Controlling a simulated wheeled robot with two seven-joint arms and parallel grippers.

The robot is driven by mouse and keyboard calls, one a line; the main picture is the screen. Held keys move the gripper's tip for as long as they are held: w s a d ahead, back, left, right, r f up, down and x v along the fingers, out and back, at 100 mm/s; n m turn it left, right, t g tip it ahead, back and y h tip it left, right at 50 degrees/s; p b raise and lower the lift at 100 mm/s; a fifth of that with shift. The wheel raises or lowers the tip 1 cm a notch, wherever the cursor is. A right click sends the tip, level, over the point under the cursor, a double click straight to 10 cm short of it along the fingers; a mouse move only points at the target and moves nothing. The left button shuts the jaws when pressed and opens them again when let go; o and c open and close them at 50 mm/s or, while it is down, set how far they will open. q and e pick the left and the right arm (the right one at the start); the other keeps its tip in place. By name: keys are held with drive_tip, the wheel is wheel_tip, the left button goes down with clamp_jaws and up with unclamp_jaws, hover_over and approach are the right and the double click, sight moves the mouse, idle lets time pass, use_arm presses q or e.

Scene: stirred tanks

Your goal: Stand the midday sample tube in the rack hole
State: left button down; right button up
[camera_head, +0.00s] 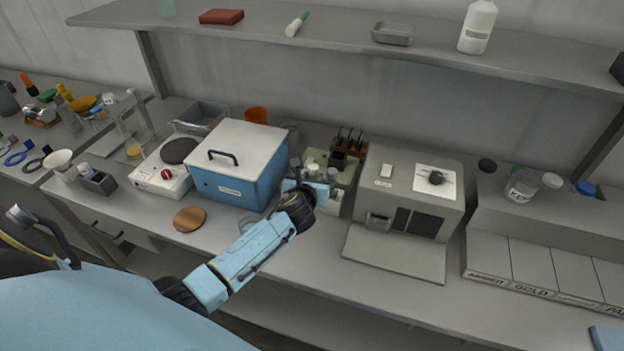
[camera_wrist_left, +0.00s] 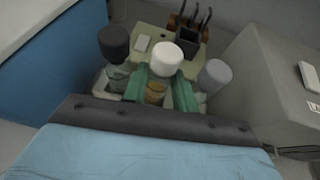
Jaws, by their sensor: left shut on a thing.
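My left gripper (camera_head: 318,192) reaches over the bench between the blue box and the grey machine. In the left wrist view its green fingers (camera_wrist_left: 160,92) are shut on a white-capped tube (camera_wrist_left: 166,57) with amber-brown contents. A dark-capped tube (camera_wrist_left: 114,44) stands left of the fingers and a grey-capped one (camera_wrist_left: 214,75) right of them. Their lower parts are in a pale holder, partly hidden by the gripper. I cannot read which tube is the midday one. My right gripper is not in view.
The blue lidded box (camera_head: 236,178) stands close on the left and the grey machine (camera_head: 408,188) close on the right. A dark tool holder (camera_head: 348,144) stands behind. A shelf (camera_head: 340,42) runs above. A brown disc (camera_head: 190,218) lies near the bench front.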

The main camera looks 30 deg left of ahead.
use_arm(q)
drive_tip(key=c, duration=1.4)
unclamp_jaws()
drive_tip(key=shift+r, duration=0.1)
drive_tip(key=p+v, duration=0.2)
drive_tip(key=v, duration=1)
